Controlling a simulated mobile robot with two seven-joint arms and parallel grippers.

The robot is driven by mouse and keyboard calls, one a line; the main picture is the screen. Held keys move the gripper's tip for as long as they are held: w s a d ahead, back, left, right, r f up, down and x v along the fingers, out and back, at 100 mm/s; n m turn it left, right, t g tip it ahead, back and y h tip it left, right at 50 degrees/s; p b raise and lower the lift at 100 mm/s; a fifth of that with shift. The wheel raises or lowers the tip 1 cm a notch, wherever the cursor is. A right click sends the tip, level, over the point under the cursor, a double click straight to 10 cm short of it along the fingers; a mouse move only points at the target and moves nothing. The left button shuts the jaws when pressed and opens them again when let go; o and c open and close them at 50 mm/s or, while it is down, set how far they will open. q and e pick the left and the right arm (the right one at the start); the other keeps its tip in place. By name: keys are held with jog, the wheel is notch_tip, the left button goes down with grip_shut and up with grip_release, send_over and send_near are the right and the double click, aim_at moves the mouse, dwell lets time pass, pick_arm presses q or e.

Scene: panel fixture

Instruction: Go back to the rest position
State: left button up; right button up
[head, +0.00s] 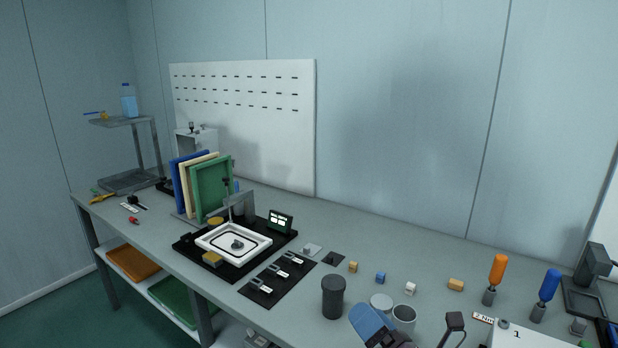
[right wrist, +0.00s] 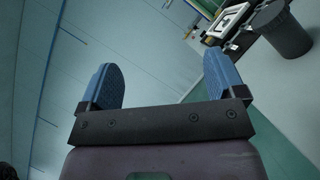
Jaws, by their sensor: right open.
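My right gripper (head: 372,324) shows at the bottom of the head view, its blue finger near the table's front edge, beside the dark grey cup. In the right wrist view the right gripper (right wrist: 162,78) has its two blue fingers wide apart with nothing between them. The dark cup (right wrist: 284,30) lies beyond its right finger there, apart from it. My left gripper is not in the head view.
The workbench (head: 350,240) holds a dark cup (head: 333,297), a black fixture with a white tray (head: 212,243), upright coloured panels (head: 212,187), small blocks, and orange (head: 497,268) and blue (head: 549,285) handled tools. A white pegboard (head: 245,140) stands behind.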

jog(key=s+d+f+m+g+h, duration=0.3)
jog(key=s+d+f+m+h, duration=0.35)
jog(key=m, duration=0.55)
jog(key=s+d+f+m+g+h, duration=0.25)
jog(key=d+f+m+h, duration=0.35)
jog(key=d+m+h, duration=0.4)
jog(key=s+f+m+g+y, duration=0.1)
jog(key=s+f+m+g, duration=0.2)
jog(key=s, duration=0.4)
jog(key=s+d+f+m+g+y, duration=0.1)
jog(key=s+f+m+g, duration=0.2)
jog(key=s, duration=0.4)
jog(key=s+f+m+g+y, duration=0.1)
jog(key=s+m+g+y, duration=0.1)
jog(key=s+m+g, duration=0.3)
jog(key=w+f+n+t, duration=0.1)
jog(key=w+f+t, duration=0.6)
jog(key=f+t, duration=0.1)
jog(key=shift+f+t, duration=0.4)
jog(key=shift+t, duration=0.45)
